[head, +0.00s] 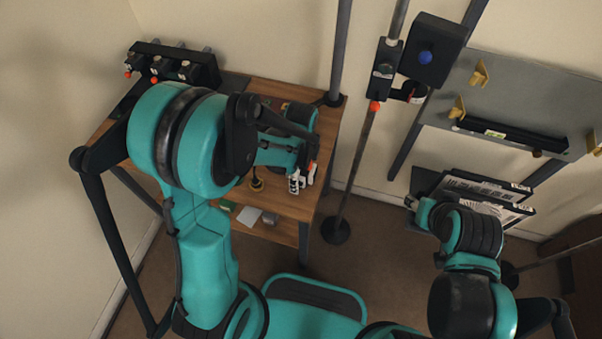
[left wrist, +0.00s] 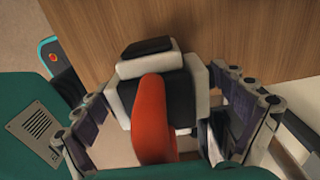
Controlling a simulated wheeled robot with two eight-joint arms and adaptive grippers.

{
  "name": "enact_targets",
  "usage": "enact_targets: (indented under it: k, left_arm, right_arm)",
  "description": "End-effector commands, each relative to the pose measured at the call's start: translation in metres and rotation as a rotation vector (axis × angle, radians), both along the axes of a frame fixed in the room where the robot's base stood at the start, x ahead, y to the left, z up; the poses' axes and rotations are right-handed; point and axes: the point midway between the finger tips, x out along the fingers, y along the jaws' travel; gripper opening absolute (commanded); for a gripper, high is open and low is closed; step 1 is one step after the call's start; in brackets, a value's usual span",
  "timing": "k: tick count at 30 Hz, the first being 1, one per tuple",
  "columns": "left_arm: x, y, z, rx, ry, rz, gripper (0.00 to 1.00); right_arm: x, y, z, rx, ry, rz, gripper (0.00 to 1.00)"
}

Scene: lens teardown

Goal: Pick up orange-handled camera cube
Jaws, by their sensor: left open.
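The camera cube (left wrist: 118,100) has a white and black body with a curved orange handle (left wrist: 152,118). In the left wrist view it stands on the wooden surface. My left gripper (left wrist: 168,108) is open, with one finger on each side of the cube; whether either finger touches it I cannot tell. In the head view my left gripper (head: 302,165) is over the right part of the wooden table, and the cube is mostly hidden by it. My right arm is at the right, and its gripper is not clear to see.
A dark pole rises by the table's right corner. A grey panel (head: 520,85) hangs on a frame at the right. A teal-edged device (left wrist: 56,62) shows in the left wrist view.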

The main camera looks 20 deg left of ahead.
Motion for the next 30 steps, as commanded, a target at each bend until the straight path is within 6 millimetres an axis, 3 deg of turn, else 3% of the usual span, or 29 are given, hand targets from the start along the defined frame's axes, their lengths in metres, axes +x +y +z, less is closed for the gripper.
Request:
enact_targets:
  k: [7,15,16,24,30]
  left_arm:
    - [0.0,0.0,-0.002,0.0,0.0,0.001,0.94]
    - [0.0,0.0,-0.002,0.0,0.0,0.001,0.23]
    - [0.0,0.0,-0.002,0.0,0.0,0.001,0.19]
    - [0.0,0.0,0.0,0.0,0.0,0.001,0.19]
    - [0.0,0.0,0.016,0.0,0.0,0.001,0.19]
  right_arm:
    - [0.0,0.0,0.0,0.0,0.0,0.0,0.4]
    - [0.0,0.0,0.0,0.0,0.0,0.0,0.4]
    - [0.0,0.0,0.0,0.0,0.0,0.0,0.4]
    - [0.0,0.0,0.001,0.0,0.0,0.0,0.4]
    - [0.0,0.0,0.01,0.0,0.0,0.0,0.4]
